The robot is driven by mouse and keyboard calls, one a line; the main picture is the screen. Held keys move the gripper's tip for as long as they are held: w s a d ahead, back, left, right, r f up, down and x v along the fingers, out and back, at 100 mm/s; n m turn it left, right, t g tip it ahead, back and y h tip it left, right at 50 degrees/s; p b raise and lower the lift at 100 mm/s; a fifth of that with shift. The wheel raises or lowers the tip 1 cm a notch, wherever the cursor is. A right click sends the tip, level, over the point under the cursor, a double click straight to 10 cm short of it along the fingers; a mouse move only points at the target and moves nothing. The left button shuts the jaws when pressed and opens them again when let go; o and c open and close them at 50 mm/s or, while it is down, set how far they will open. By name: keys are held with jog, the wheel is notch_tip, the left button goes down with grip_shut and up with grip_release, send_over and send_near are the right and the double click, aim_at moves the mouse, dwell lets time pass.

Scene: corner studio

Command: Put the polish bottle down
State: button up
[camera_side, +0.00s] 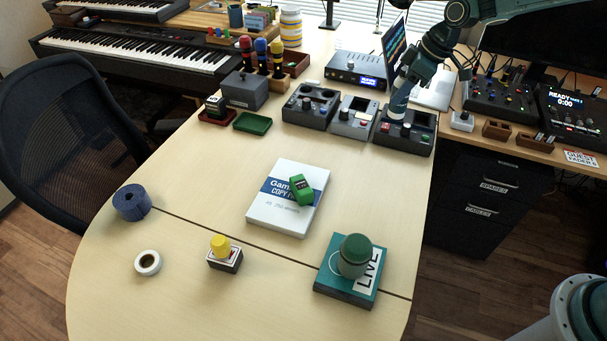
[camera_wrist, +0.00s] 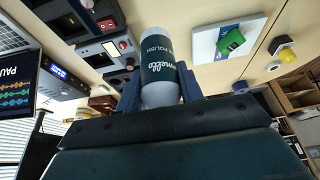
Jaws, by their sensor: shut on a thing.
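The polish bottle (camera_wrist: 158,55), with a dark teal label and pale grey ends, is held between the two fingers of my gripper (camera_wrist: 160,92) in the wrist view. My gripper is shut on the bottle.
A white paper pack (camera_side: 276,223) with a green item on it lies mid-table. A teal box (camera_side: 333,282) bears a green-topped jar (camera_side: 354,256). A yellow-topped stamp (camera_side: 221,252), tape roll (camera_side: 147,263) and blue roll (camera_side: 131,202) stand left. The table is bare between them.

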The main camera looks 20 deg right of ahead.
notch_tip(320, 180, down, 14)
jog(key=shift+r, duration=0.25)
jog(key=shift+f, duration=0.15)
jog(key=shift+f, duration=2)
jog(key=shift+f, duration=0.1)
jog(key=o, duration=1)
jog(key=shift+o, duration=0.2)
jog(key=v, duration=1.2)
